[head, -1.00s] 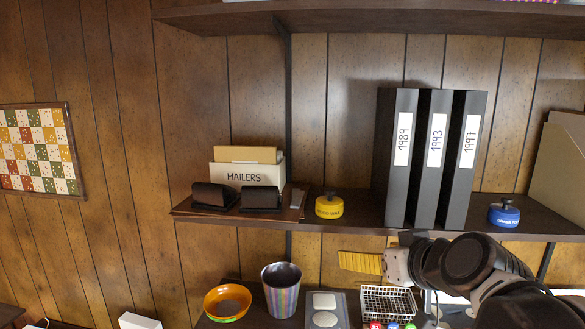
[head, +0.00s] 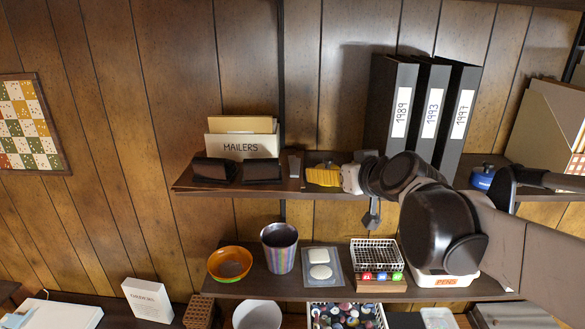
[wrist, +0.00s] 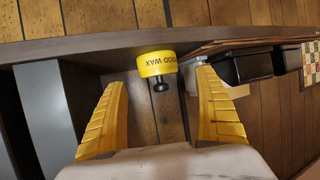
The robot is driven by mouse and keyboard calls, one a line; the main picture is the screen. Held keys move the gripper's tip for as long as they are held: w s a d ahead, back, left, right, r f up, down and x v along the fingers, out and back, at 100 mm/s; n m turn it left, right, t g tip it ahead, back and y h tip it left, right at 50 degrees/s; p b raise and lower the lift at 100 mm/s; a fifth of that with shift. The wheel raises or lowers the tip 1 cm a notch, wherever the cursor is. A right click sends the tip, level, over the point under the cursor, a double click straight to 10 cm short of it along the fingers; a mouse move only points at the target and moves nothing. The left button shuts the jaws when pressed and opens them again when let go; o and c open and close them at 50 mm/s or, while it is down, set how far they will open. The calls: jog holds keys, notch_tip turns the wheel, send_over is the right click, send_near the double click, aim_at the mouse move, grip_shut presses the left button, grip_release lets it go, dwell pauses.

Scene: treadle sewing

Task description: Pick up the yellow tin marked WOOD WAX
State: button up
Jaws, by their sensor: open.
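The yellow tin marked WOOD WAX (wrist: 155,66) shows in the wrist view at the edge of the dark shelf, with its black knob toward me. Part of its label is readable. My gripper (wrist: 162,79) is open, with one yellow finger on each side of the tin's knob in the picture. The fingers do not visibly touch the tin. In the head view my gripper (head: 323,177) is at the upper shelf, and its yellow fingers cover most or all of the tin there.
Black binders (head: 432,110) stand right of my gripper, and a blue tin (head: 481,178) sits beyond them. A MAILERS box (head: 242,145) and two black holders stand to the left. The lower shelf (head: 290,286) carries a bowl, a cup and a wire basket.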

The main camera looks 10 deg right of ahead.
jog(key=x, duration=0.4)
jog(key=shift+w+d+f, duration=0.1)
jog(key=shift+w+f, duration=0.1)
jog(key=shift+s, duration=0.2)
jog(key=shift+c, duration=0.6)
jog(key=shift+w, duration=0.1)
jog(key=c, duration=1.1)
jog(key=shift+c, duration=0.7)
jog(key=shift+r, duration=0.15)
